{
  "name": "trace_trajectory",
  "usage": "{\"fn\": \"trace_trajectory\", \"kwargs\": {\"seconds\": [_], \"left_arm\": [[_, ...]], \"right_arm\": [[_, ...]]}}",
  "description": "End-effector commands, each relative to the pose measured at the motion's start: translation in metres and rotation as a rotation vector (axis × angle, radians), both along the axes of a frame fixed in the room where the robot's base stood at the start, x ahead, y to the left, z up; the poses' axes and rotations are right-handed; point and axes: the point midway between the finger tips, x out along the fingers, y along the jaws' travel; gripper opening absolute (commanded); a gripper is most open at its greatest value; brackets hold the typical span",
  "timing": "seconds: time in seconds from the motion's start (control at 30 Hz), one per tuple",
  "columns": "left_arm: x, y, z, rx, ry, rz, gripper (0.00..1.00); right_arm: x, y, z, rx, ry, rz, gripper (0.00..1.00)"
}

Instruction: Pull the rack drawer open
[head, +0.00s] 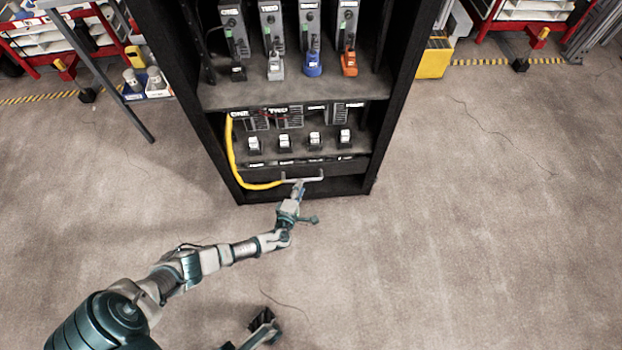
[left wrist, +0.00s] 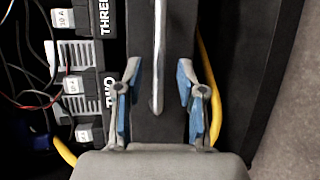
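The rack drawer (head: 345,169) is a dark panel low in the black rack, and its front looks flush with the rack, so it appears shut. Its pale bar handle (head: 316,178) sticks out from the front. My left gripper (head: 299,186) is at the left part of this handle. In the left wrist view, the left gripper (left wrist: 158,75) is open, with one blue-padded finger on each side of the metal handle (left wrist: 157,40). The handle's end lies between the fingers, with gaps on both sides.
A yellow cable (head: 232,160) loops down the rack's left side and passes near the handle; it also runs behind the fingers in the left wrist view (left wrist: 208,75). Labelled modules (head: 285,140) sit above the drawer. The floor (head: 420,260) in front is largely clear.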

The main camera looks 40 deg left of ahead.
Motion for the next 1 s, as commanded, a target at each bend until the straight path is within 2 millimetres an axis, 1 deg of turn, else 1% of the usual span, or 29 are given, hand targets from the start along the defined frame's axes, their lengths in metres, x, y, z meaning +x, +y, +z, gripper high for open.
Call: {"fn": "trace_trajectory", "kwargs": {"seconds": [0.03,0.2,0.3,0.57,0.6,0.63,0.67,0.7,0.77,0.8,1.0], "left_arm": [[0.005,0.005,-0.011,0.001,0.008,0.002,0.39],[0.026,0.014,-0.011,0.002,0.004,0.001,0.39],[0.033,0.017,-0.008,0.002,0.001,0.002,0.39],[0.037,0.018,-0.005,0.002,-0.002,0.0,0.39],[0.036,0.018,-0.005,0.001,-0.002,0.0,0.39],[0.036,0.018,-0.006,0.001,-0.002,0.0,0.34],[0.036,0.018,-0.006,0.0,-0.001,0.0,0.27],[0.036,0.018,-0.006,0.0,-0.001,0.0,0.17],[0.036,0.018,-0.006,0.001,-0.001,0.001,0.02],[0.036,0.018,-0.006,0.001,-0.001,0.001,0.0],[0.036,0.019,-0.007,0.001,0.001,0.002,0.0]], "right_arm": [[0.003,0.001,-0.006,0.0,-0.009,0.001,0.4],[0.006,0.002,-0.001,0.001,-0.047,0.001,0.4],[0.006,0.001,0.002,0.001,-0.062,0.002,0.4],[0.005,0.001,0.005,0.001,-0.069,0.001,0.4],[0.008,0.002,0.003,-0.001,-0.066,0.002,0.4],[0.009,0.003,0.003,-0.001,-0.064,0.002,0.4],[0.01,0.003,0.002,-0.002,-0.063,0.002,0.4],[0.01,0.003,0.002,-0.002,-0.063,0.002,0.4],[0.01,0.003,0.002,-0.002,-0.063,0.002,0.4],[0.01,0.003,0.002,-0.002,-0.063,0.002,0.4],[0.01,0.004,0.002,0.001,-0.063,0.002,0.4]]}}
